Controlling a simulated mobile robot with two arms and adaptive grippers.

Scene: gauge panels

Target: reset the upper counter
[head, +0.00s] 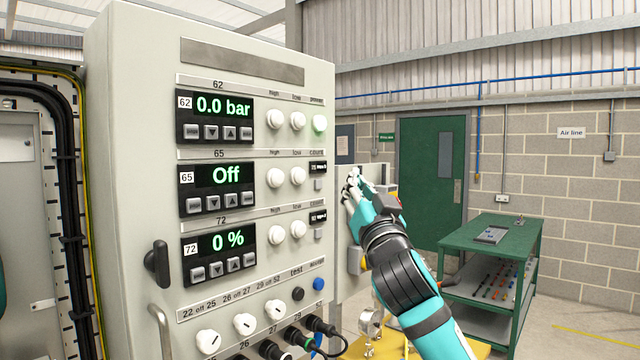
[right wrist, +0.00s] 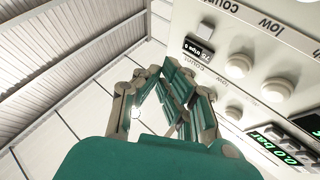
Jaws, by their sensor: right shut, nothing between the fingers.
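The upper counter is a small black display (head: 318,168) at the right end of the row marked 65, with a small grey button (head: 318,184) under it. In the right wrist view the panel is upside down, and the counter display (right wrist: 198,51) and button (right wrist: 205,30) show beyond the fingers. My right gripper (head: 352,174) is shut and empty, just right of the panel face at about the button's height. It appears apart from the button. Its fingertips (right wrist: 165,66) come together in the right wrist view. My left gripper is not in view.
A second counter (head: 318,216) with its own button (head: 318,234) sits below. Cable plugs (head: 318,326) protrude at the bottom. A green bench (head: 530,232) stands behind right.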

